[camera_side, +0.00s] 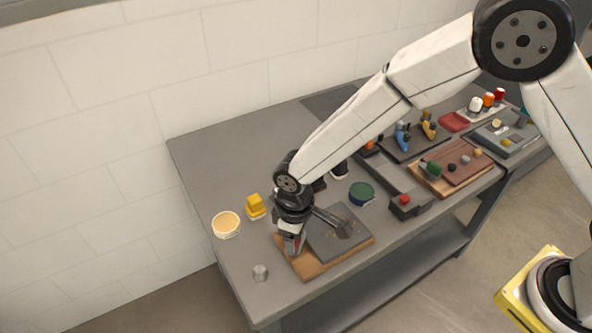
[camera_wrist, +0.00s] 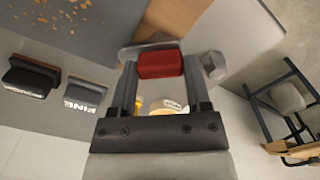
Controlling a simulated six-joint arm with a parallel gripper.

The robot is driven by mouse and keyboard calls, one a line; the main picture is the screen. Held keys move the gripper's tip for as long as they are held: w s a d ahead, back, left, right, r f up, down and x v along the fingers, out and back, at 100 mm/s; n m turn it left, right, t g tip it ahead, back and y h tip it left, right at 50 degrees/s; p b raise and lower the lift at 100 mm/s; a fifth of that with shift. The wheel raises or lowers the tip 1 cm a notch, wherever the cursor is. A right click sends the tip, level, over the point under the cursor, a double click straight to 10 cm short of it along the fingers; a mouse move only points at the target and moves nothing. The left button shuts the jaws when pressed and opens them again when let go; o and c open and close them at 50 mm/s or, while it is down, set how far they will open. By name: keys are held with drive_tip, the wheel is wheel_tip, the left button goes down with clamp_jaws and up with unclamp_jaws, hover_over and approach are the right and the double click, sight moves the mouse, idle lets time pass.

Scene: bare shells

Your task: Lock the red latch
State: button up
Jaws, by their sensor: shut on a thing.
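The red latch handle (camera_wrist: 161,64) sits between my gripper's fingertips (camera_wrist: 160,68) in the wrist view. My gripper is shut on it. A grey metal piece (camera_wrist: 128,52) shows behind the red handle. In the side view my gripper (camera_side: 292,250) is low over the left end of a wooden board (camera_side: 308,271) that carries a dark grey plate (camera_side: 345,228). There my fingers and wrist mostly hide the latch, and I cannot tell its exact angle.
A small grey knob (camera_side: 260,272) stands on the table (camera_side: 205,165) left of the board. A round pale-topped container (camera_side: 226,224) and a yellow block (camera_side: 255,206) stand behind. A green round thing (camera_side: 361,193) and a red-button box (camera_side: 408,205) are to the right.

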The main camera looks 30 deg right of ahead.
drive_tip(key=m, duration=0.3)
drive_tip(key=shift+m, duration=2.3)
drive_tip(key=o, duration=1.3)
drive_tip(key=shift+r, duration=0.1)
drive_tip(key=shift+r, duration=3.85)
drive_tip(key=shift+d, duration=0.1)
